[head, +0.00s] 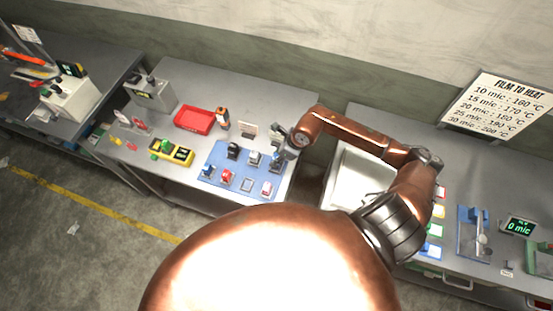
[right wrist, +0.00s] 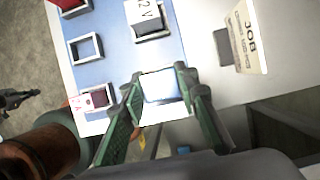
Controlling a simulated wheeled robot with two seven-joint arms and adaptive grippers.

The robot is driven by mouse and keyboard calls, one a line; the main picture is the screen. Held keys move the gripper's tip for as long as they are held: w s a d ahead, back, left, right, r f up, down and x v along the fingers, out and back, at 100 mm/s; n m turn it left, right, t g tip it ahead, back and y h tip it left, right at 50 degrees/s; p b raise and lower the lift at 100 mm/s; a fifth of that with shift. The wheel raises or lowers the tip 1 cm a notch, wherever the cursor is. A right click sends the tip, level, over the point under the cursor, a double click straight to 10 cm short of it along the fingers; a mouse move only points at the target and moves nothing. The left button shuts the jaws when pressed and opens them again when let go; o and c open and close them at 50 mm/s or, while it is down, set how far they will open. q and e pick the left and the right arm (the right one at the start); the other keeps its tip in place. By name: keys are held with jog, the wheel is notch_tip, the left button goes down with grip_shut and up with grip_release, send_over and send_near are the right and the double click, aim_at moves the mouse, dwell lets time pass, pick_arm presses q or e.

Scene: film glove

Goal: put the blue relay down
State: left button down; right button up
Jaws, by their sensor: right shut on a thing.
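My right gripper (head: 281,157) is over the right edge of the blue mat (head: 216,158) on the middle bench. In the right wrist view, its green fingers (right wrist: 160,100) are shut on a small block with a pale, washed-out top, the blue relay (right wrist: 160,86). The relay shows as a small blue patch in the head view (head: 275,160). Its underside is hidden, so I cannot tell whether it touches the mat. An empty outlined slot (head: 246,185) lies on the mat, also seen in the right wrist view (right wrist: 86,48). My left gripper is not in view.
A white-topped block (right wrist: 148,18) sits beside the gripper, and a pinkish piece (right wrist: 96,99) lies in a frame near the mat's corner. A JOB card (right wrist: 246,40) stands by the mat. A red tray (head: 194,120) and a yellow device (head: 172,152) are further left.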

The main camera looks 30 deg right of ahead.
jog(key=shift+f+p, duration=0.35)
jog(key=shift+f, duration=0.7)
jog(key=o, duration=1.2)
jog(key=shift+f, duration=0.1)
jog(key=shift+r, duration=0.2)
jog(key=shift+s+d+r, duration=0.15)
jog(key=shift+r, duration=0.15)
jog(key=b+v, duration=0.2)
jog(key=v, duration=0.9)
jog(key=shift+r, duration=0.15)
